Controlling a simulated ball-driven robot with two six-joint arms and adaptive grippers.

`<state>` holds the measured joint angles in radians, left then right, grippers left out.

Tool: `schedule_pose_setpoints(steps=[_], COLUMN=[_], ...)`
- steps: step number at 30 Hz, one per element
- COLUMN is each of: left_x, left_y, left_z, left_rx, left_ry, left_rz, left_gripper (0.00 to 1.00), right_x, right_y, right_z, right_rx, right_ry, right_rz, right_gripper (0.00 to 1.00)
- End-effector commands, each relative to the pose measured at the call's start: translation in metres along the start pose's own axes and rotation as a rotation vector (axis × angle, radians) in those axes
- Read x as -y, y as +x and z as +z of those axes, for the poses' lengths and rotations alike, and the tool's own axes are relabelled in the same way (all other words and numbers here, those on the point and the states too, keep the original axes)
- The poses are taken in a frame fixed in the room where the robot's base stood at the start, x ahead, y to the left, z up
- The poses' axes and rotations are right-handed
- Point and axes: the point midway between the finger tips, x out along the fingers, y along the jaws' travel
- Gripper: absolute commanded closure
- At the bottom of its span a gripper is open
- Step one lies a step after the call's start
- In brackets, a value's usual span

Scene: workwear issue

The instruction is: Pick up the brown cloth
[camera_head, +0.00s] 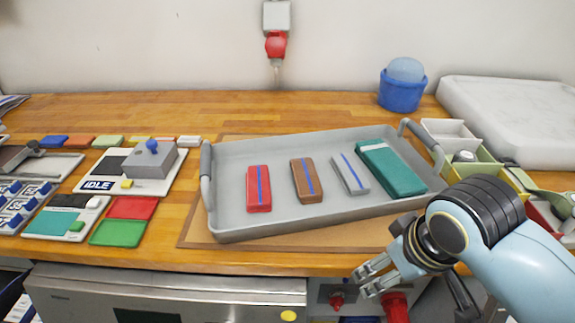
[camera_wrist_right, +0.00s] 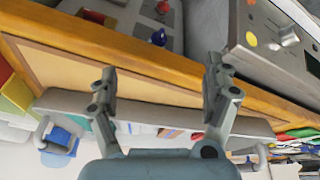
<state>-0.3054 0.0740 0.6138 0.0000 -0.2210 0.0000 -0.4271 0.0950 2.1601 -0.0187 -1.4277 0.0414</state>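The brown cloth (camera_head: 306,180) is a small folded block with a blue stripe. It lies in the grey tray (camera_head: 240,224), between a red folded cloth (camera_head: 258,188) and a grey one (camera_head: 350,174). A larger green folded cloth (camera_head: 391,169) lies at the tray's right. My right gripper (camera_head: 364,279) is in front of the table edge, below and to the right of the brown cloth and apart from it. In the right wrist view my right gripper (camera_wrist_right: 163,82) has its fingers spread with nothing between them. My left gripper is not in view.
The tray has raised handles at both ends and sits on a brown mat (camera_head: 196,232). A grey box with a blue knob (camera_head: 152,146) stands left of it. Bins (camera_head: 447,130) and a blue tub (camera_head: 402,92) stand right and behind. A red connector (camera_head: 396,305) is below the gripper.

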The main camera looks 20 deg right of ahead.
Motion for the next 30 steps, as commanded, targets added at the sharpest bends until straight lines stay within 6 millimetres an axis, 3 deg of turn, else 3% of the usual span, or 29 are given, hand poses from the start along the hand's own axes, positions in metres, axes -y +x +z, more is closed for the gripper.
schedule_pose_setpoints(steps=[5, 14, 18, 21, 25, 30], left_x=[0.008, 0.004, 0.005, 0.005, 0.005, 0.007], left_y=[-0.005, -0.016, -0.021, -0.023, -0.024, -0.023], left_z=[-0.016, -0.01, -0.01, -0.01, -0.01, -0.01], left_rx=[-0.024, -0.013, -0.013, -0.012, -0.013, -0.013], left_ry=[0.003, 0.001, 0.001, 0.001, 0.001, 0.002], left_rz=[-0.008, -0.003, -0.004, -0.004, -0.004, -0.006], left_gripper=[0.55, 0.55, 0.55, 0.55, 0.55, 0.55], right_x=[0.001, 0.004, 0.008, 0.01, 0.011, 0.011], right_y=[0.005, -0.003, -0.013, -0.021, -0.017, 0.012], right_z=[-0.048, -0.139, -0.192, -0.219, -0.232, -0.234], right_rx=[-0.019, -0.049, -0.066, -0.072, -0.072, -0.069], right_ry=[0.065, 0.182, 0.241, 0.273, 0.289, 0.289], right_rz=[0.008, 0.012, 0.009, 0.007, 0.007, 0.008], right_gripper=[0.17, 0.17, 0.17, 0.17, 0.17, 0.17])
